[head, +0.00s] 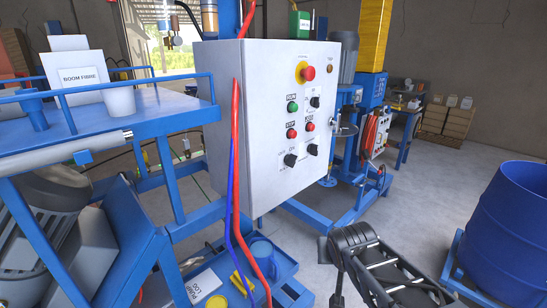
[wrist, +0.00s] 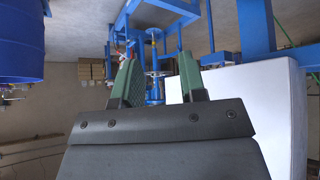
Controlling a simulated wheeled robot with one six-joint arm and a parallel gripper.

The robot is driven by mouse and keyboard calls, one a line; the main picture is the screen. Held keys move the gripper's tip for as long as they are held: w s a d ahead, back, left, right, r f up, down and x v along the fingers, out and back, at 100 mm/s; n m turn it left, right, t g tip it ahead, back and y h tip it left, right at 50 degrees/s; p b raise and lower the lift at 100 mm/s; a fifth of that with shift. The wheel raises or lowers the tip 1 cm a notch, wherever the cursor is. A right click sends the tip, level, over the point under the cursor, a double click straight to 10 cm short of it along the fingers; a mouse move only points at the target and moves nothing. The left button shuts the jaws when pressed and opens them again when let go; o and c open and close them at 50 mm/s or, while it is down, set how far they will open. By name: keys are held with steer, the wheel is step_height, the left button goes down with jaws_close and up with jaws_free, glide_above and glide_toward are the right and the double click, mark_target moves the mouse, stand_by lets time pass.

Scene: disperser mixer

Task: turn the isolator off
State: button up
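A pale grey control cabinet (head: 224,120) stands in the middle of the head view. Its front has a red mushroom button (head: 308,73) on a yellow ring, green and red push buttons, and several black rotary knobs, including one at lower left (head: 290,160). A small handle-like part (head: 334,123) is at its right edge. I cannot tell which control is the isolator; the labels are too small. My gripper (wrist: 158,74) shows in the wrist view with two green-padded fingers apart and nothing between them. The cabinet is also in the wrist view (wrist: 270,110), right of the fingers.
A blue drum (head: 508,215) stands at the right. Red and blue hoses (head: 237,180) hang along the cabinet's left. A blue bench (head: 110,135) with white containers is at the left. A blue tray with yellow items lies below the cabinet.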

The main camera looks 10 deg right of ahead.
mark_target(295, 162)
steer(key=w+d+r+t+y+p, duration=0.2)
steer(key=w+r+t+y, duration=0.1)
steer(key=w+r+t, duration=0.4)
steer(key=w+d+r+t+y+p, duration=0.25)
steer(key=w+r, duration=0.25)
steer(key=w, duration=0.3)
steer(key=w+a+y+p, duration=0.1)
steer(key=w+a+y, duration=0.1)
steer(key=w+a, duration=0.1)
steer(key=w+a+n+g+y+p, duration=0.1)
steer(key=w+a+y, duration=0.1)
steer(key=w+a, duration=0.1)
steer(key=w+a+g+y+p, duration=0.1)
steer(key=w+a+y, duration=0.2)
steer(key=a, duration=0.1)
steer(key=shift+w+r+n, duration=0.25)
steer(key=shift+n, duration=0.05)
steer(key=c, duration=0.6)
